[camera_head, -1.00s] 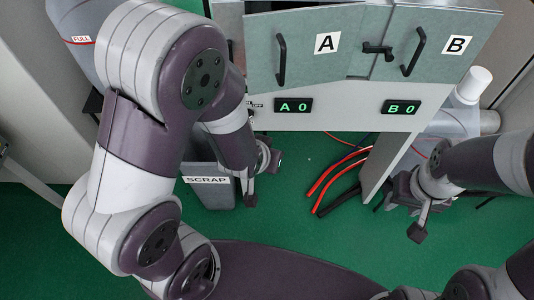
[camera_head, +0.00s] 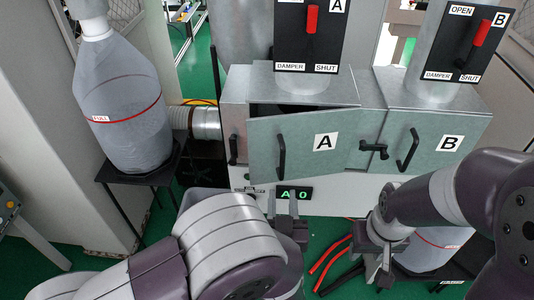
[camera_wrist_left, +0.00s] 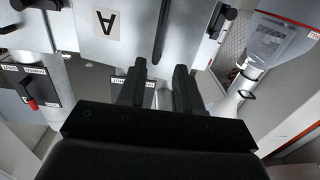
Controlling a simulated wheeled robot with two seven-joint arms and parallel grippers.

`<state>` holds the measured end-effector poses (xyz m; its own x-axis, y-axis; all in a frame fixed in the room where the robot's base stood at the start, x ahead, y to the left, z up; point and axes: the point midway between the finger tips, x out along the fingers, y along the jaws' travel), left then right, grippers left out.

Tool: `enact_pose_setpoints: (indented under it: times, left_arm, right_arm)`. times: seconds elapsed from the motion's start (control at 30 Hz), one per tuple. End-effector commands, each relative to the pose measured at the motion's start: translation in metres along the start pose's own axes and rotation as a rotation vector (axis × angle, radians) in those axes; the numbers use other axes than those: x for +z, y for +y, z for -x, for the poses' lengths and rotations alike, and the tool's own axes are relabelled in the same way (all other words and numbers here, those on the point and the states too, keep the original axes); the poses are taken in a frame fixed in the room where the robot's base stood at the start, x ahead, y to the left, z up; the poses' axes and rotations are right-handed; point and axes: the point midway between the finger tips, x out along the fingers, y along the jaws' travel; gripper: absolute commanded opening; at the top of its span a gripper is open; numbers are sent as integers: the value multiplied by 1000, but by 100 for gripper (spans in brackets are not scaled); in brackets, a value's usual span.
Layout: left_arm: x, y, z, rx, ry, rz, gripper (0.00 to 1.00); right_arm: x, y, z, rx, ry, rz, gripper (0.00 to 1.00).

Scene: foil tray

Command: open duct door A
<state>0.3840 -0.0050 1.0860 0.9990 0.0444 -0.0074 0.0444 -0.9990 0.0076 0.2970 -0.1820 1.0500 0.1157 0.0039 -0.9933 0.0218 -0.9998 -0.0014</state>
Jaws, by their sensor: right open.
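Duct door A (camera_head: 310,165) is a grey-green panel with an A label and a black bar handle (camera_head: 281,157) near its left side. It stands ajar, with a dark gap along its top left. A black latch (camera_head: 373,149) sits between doors A and B. My left gripper (camera_head: 284,204) is below door A's handle, apart from it. In the left wrist view its two fingers (camera_wrist_left: 158,88) are spread and empty, with the handle (camera_wrist_left: 162,30) beyond them and door A (camera_wrist_left: 130,42) upside down. My right gripper (camera_head: 376,268) is open, low, below door B.
Door B (camera_head: 428,145) is closed, with its own handle (camera_head: 407,149). Damper panels (camera_head: 311,35) stand above the doors. A clear, red-banded bag (camera_head: 125,110) stands at the left. Red and black hoses (camera_head: 330,255) lie on the green floor.

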Motion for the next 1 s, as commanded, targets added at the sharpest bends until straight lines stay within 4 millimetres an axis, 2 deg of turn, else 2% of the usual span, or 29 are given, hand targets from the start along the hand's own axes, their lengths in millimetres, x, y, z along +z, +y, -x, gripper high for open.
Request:
enact_pose_setpoints:
  times: [0.13, 0.4, 0.5, 0.7, 0.97, 1.0]
  left_arm:
    - [-4, -2, -24, -7, 8, -6, 34]
    - [-5, -1, -93, -3, 7, -5, 34]
    - [-4, -1, -109, -1, 7, -4, 34]
    - [-2, 0, -124, 1, 5, -5, 34]
    - [-2, 0, -125, 2, 5, -5, 34]
    - [-2, 0, -124, 2, 5, -5, 21]
  right_arm:
    - [-1, 0, 7, 0, 0, 0, 44]
    - [-3, 0, 22, 0, 1, 0, 44]
    - [-3, 0, 25, 0, 0, 0, 44]
    - [-3, 0, 27, 0, 0, 0, 44]
    - [-3, 0, 27, 0, 0, 0, 44]
    - [-3, 0, 27, 0, 0, 0, 44]
